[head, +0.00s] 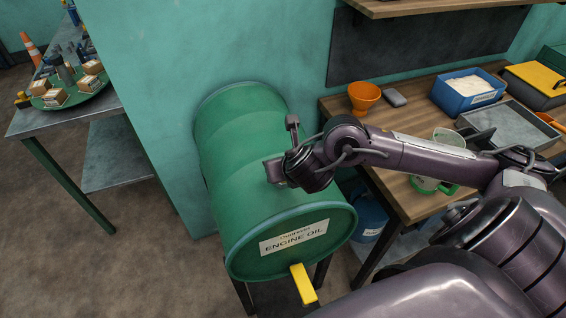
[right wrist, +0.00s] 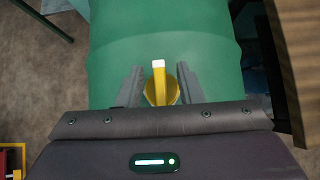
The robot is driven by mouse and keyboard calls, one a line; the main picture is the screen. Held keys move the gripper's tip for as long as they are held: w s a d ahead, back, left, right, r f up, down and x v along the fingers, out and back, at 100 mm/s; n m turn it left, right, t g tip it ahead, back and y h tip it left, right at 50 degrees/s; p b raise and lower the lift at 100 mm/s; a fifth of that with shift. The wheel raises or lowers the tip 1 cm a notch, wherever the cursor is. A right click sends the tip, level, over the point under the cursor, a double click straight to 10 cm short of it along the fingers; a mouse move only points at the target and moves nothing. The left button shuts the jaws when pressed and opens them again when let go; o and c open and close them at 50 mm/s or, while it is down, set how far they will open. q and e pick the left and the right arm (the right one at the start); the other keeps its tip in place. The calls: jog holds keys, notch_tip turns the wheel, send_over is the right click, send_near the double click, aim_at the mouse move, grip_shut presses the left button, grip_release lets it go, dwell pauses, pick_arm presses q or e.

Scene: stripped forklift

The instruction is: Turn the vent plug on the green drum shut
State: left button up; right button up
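The green drum (head: 230,150) lies on its side on a dark stand, with an "ENGINE OIL" label (head: 294,237) on its near end. The yellow vent plug (right wrist: 161,88) shows in the right wrist view against the drum's curved green side (right wrist: 215,60). It has a pale tip and a wider, rounded yellow part. My right gripper (right wrist: 160,86) is open, with one finger on each side of the plug and gaps visible between. In the head view my right gripper (head: 276,172) is over the drum's upper side and hides the plug. My left gripper is not in view.
A yellow lever (head: 303,285) sticks out low at the drum's near end. A wooden bench (head: 400,115) on the right holds an orange funnel (head: 363,97), a blue bin (head: 468,92) and a grey tray (head: 510,128). A teal wall (head: 150,90) stands behind the drum.

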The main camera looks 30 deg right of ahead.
jog(key=p+v, duration=0.4)
jog(key=v, duration=0.3)
jog(key=shift+s+r, duration=0.25)
jog(key=shift+r, duration=0.05)
jog(key=shift+s+a, duration=0.1)
dwell(0.4)
